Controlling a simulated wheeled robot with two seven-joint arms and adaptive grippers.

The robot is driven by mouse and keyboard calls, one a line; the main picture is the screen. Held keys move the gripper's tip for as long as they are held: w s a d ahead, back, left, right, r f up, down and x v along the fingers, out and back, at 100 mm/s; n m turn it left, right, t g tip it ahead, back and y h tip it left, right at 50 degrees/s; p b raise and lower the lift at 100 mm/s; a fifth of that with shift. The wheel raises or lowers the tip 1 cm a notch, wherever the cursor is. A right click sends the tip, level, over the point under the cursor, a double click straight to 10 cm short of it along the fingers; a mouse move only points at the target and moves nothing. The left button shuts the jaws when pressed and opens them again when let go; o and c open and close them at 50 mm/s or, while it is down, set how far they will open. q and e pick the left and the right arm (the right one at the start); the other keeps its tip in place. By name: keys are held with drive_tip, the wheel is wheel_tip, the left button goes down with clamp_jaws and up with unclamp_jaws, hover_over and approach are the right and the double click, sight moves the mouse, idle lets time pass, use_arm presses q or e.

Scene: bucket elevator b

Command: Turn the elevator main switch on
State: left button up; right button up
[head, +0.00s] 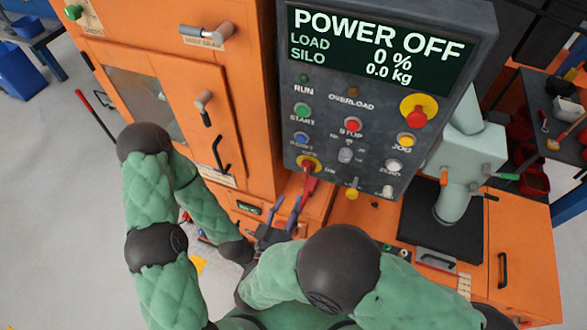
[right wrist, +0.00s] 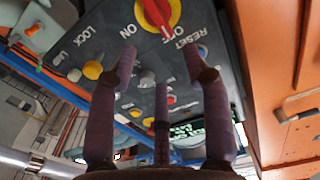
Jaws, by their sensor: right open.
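The main switch (head: 309,163) is a yellow round plate with a red handle, low on the left of the grey control panel (head: 377,105). It also shows at the top of the right wrist view (right wrist: 157,12), near OFF and ON labels. The panel screen (head: 375,50) reads POWER OFF. My right gripper (head: 286,206) is just below the switch in the head view. In the right wrist view its purple fingers (right wrist: 160,52) are spread and empty, with the switch beyond the tips. My left forearm shows at left; I cannot make out its gripper.
Other buttons surround the switch, including a green start button (head: 302,110), a red stop button (head: 352,124) and a large red emergency button (head: 418,115). Orange cabinets (head: 230,110) stand left of the panel. A pale green machine (head: 465,160) stands right.

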sight(307, 172)
drive_tip(key=b+x, duration=0.1)
drive_tip(key=x, duration=0.9)
drive_tip(key=shift+w+d+f, duration=0.1)
drive_tip(key=shift+w+d, duration=0.1)
drive_tip(key=shift+w, duration=0.15)
clamp_jaws()
